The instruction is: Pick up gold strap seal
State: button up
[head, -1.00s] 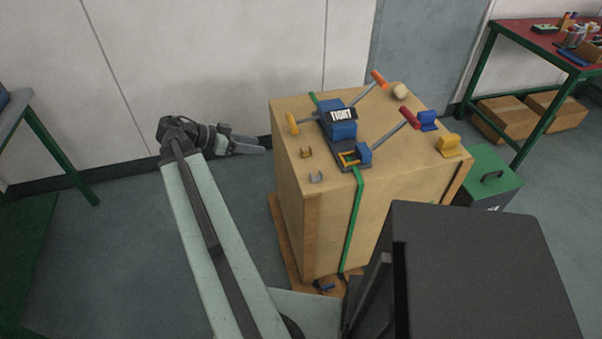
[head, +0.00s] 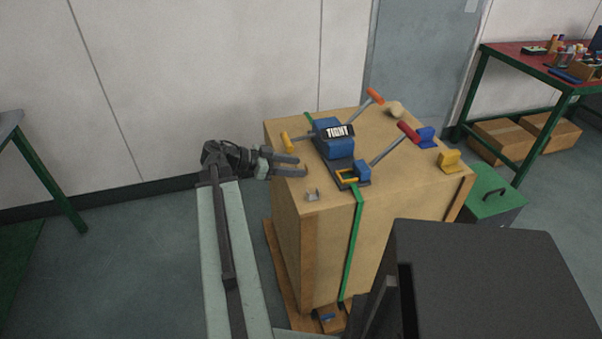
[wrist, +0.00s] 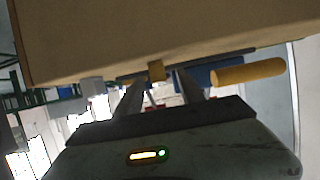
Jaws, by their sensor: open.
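The gold strap seal (wrist: 156,70) shows in the wrist view as a small gold block on the box top, between my gripper's two fingers. In the head view my fingers cover the spot, and I cannot make the seal out there. My gripper (head: 303,165) is open and reaches in from the left over the box's left edge. Its fingers (wrist: 159,77) lie one on each side of the seal in the wrist view; I cannot tell if they touch it. A silver strap seal (head: 312,195) sits nearer the front; it also shows in the wrist view (wrist: 90,85).
The cardboard box (head: 410,220) carries a blue strapping tool (head: 340,147) marked "TIGHT", with a yellow handle (head: 287,142) close to my fingers. A green strap (head: 352,250) runs down its front. Blue (head: 426,137) and yellow (head: 449,161) brackets sit at the right.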

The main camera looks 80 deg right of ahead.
jog(key=shift+s+d+f, duration=0.1)
jog(key=shift+s, duration=0.15)
jog(key=shift+w, duration=0.1)
grip_shut()
notch_tip(320, 180, up, 10)
jog(key=p, duration=1)
